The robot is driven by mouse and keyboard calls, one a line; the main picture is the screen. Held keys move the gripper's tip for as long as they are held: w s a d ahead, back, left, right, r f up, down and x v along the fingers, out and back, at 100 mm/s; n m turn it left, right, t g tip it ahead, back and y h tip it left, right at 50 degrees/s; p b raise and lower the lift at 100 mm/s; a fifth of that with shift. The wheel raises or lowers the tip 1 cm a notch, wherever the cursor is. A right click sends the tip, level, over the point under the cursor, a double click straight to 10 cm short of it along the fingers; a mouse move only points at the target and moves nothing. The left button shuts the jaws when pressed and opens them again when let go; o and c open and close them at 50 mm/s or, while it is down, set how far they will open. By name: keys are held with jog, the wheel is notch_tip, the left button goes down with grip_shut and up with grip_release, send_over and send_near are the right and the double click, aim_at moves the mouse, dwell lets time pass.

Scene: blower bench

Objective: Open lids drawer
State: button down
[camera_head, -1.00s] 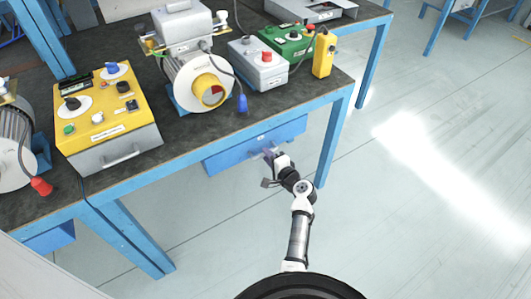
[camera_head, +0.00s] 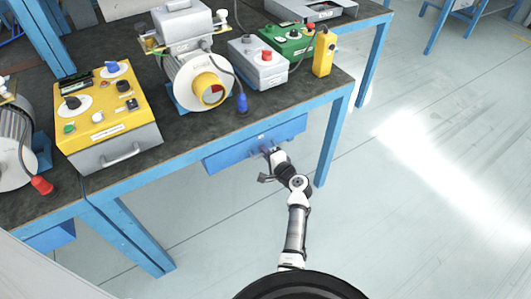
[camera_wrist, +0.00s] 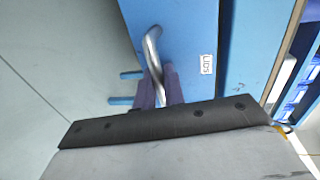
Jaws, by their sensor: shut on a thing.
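The blue lids drawer (camera_head: 235,153) hangs under the front edge of the bench in the head view. Its front looks close under the bench edge, with no open gap visible. In the wrist view the blue drawer front (camera_wrist: 185,30) carries a white "LIDS" label (camera_wrist: 207,64) and a curved silver handle (camera_wrist: 152,48). My gripper (camera_head: 270,152) is at the drawer front. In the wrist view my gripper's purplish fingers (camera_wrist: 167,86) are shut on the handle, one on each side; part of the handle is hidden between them.
The bench (camera_head: 190,135) holds a yellow control box (camera_head: 105,115), a motor with a yellow hub (camera_head: 205,85), and grey and green boxes. A blue bench leg (camera_head: 335,140) stands right of the drawer. The floor (camera_head: 420,220) to the right is clear.

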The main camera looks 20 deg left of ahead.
jog(key=shift+d, duration=0.1)
jog(key=f+v, duration=0.3)
jog(key=v, duration=1.5)
jog(key=shift+s+d+f, duration=0.15)
jog(key=shift+d+f, duration=0.05)
jog(key=c, duration=1.6)
grip_release()
jog(key=shift+c, duration=0.2)
jog(key=shift+d, duration=0.1)
